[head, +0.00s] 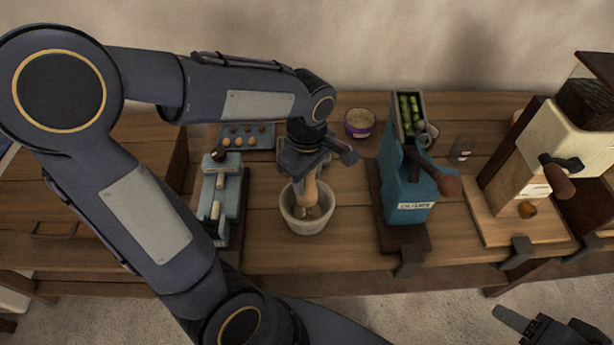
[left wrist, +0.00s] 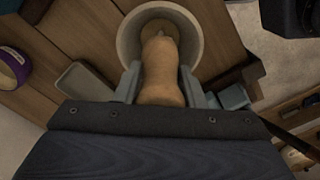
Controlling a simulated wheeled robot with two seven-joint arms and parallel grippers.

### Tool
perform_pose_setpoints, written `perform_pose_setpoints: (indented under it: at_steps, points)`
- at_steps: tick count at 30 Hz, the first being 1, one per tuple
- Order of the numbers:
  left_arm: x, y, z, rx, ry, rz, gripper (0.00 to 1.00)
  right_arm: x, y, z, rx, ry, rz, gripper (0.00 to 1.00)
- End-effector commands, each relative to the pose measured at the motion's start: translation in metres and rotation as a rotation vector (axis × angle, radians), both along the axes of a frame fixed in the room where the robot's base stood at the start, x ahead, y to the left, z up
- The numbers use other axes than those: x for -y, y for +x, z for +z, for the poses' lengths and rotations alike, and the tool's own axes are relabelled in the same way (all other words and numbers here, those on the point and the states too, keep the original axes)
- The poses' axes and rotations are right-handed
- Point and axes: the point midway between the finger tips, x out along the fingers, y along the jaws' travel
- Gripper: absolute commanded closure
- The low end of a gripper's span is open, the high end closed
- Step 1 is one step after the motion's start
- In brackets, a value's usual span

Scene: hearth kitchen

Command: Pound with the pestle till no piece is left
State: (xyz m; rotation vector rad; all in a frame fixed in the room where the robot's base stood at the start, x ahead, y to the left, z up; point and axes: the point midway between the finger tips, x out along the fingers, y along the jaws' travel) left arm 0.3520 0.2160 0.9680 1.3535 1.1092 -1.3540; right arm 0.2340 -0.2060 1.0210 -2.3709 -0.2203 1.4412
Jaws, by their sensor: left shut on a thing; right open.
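The wooden pestle (head: 308,196) is upright in the pale mortar (head: 291,216) on the table. My left gripper (head: 304,168) is shut on the pestle's upper part from above. In the left wrist view the pestle (left wrist: 160,70) runs between the two fingers, with its lower end inside the round mortar (left wrist: 126,38). Something brownish shows at the mortar's bottom in the head view, but whether it holds pieces is hard to tell. My right gripper (head: 540,326) is open and empty at the lower right, in front of the table and far from the mortar.
A light-blue press (head: 231,200) stands left of the mortar, a blue machine (head: 407,188) with green pieces to its right. Behind are a tray of small round things (head: 262,138) and a purple bowl (head: 359,131). A cream grinder (head: 535,155) stands far right.

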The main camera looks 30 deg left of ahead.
Motion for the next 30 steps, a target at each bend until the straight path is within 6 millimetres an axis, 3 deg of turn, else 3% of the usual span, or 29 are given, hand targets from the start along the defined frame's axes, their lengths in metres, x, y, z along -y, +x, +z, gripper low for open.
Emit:
perform_pose_setpoints:
  at_steps: [30]
  points:
    - [0.000,0.000,-0.016,0.001,0.000,0.000,1.00,0.000,0.000,-0.014,0.000,0.000,0.000,0.44]
